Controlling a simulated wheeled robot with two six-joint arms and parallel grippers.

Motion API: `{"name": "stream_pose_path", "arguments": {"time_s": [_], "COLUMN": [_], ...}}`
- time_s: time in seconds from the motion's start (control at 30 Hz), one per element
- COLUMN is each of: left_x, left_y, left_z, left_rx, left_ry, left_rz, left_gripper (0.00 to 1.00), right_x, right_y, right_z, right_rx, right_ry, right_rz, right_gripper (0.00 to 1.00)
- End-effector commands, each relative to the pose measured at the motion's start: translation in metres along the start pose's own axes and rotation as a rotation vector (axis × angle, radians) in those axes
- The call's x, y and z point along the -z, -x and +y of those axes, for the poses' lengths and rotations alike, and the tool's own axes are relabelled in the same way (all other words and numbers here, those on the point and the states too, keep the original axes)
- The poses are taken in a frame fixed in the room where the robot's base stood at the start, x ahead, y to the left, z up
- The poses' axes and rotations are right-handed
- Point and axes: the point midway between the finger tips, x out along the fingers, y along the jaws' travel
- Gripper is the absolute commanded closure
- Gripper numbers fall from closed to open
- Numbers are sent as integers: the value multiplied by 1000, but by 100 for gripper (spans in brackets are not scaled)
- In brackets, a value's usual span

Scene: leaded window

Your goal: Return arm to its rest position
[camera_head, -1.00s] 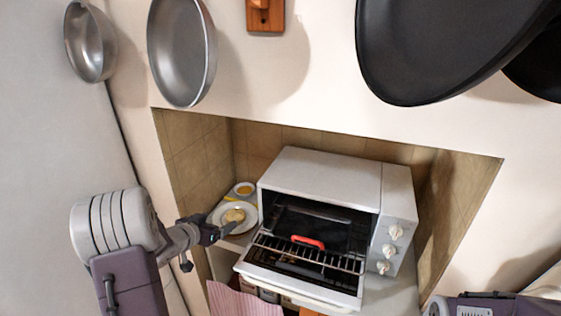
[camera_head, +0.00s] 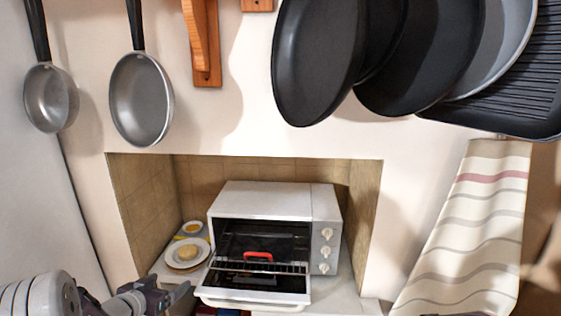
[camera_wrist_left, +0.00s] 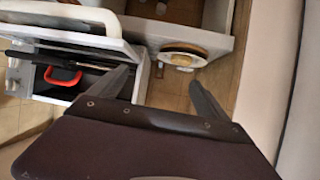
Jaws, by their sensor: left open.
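My left gripper (camera_head: 182,290) is at the bottom left of the head view, in front of and below the white plate (camera_head: 172,262) with a round yellowish food item (camera_head: 188,253) on it. Its two fingers are apart in the left wrist view (camera_wrist_left: 160,76), with nothing between them. My right gripper is in neither view. The white toaster oven (camera_head: 262,197) stands right of the plate with its door down and its wire rack showing. A red object (camera_head: 258,256) is in the oven opening; it also shows in the left wrist view (camera_wrist_left: 62,76).
A small dish (camera_head: 193,227) with yellow contents sits behind the plate. The oven is in a tiled alcove (camera_head: 140,200). Steel pans (camera_head: 141,99) and dark pans (camera_head: 318,70) hang above. A striped cloth (camera_head: 470,235) hangs at right.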

Motion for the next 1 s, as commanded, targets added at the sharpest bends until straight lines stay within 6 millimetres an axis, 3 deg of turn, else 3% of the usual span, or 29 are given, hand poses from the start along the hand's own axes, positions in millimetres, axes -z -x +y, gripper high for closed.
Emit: {"name": "stream_pose_path", "arguments": {"time_s": [0.23, 0.37, 0.47, 0.57, 0.7, 0.8, 0.9, 1.0], "left_x": [42, 41, 12, -36, -106, -143, -163, -169], "left_y": [-6, 0, 16, 44, 94, 126, 149, 158], "left_z": [75, 116, 137, 150, 161, 170, 180, 182], "left_rx": [-84, -51, 11, 67, 114, 117, 99, 79], "left_ry": [-52, -37, -2, 50, 144, 202, 227, 205], "left_rz": [40, -33, -175, -369, -659, -837, -958, -1007], "left_gripper": [12, 12, 12, 12, 12, 12, 12, 12], "right_x": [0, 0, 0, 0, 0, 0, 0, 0], "right_y": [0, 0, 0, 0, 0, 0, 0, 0], "right_z": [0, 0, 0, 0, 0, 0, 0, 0], "right_rx": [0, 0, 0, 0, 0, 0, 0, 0], "right_ry": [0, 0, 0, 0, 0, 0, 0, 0], "right_rz": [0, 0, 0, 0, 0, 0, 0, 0], "right_gripper": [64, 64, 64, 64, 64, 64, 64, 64]}}
